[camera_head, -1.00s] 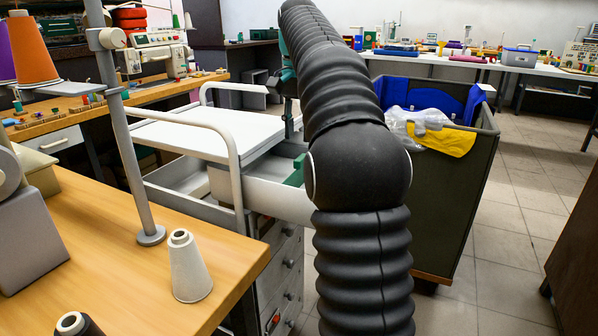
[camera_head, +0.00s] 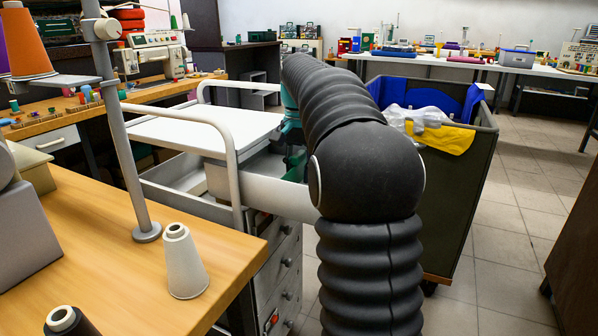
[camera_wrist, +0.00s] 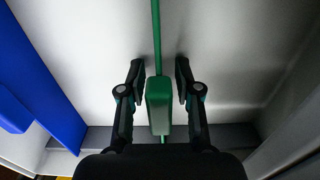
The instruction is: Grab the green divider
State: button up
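The green divider (camera_wrist: 158,104) is in the middle of the wrist view, a thin green strip with a thicker block at its near part. My gripper (camera_wrist: 160,80) is open, with one black finger on each side of the block. A small gap shows between each finger and the block. In the head view a green piece (camera_head: 296,166), likely the divider, shows in the open tray of the white cart (camera_head: 205,130). My arm hides much of that area, and my fingertips cannot be made out there.
A blue panel (camera_wrist: 35,75) stands left in the wrist view. A dark bin (camera_head: 455,190) with blue, clear and yellow bags stands right of the cart. A wooden table (camera_head: 120,240) with a thread cone (camera_head: 185,265) is at left. Tiled floor is free at right.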

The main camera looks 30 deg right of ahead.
jog(key=shift+f, duration=0.15)
grip_shut()
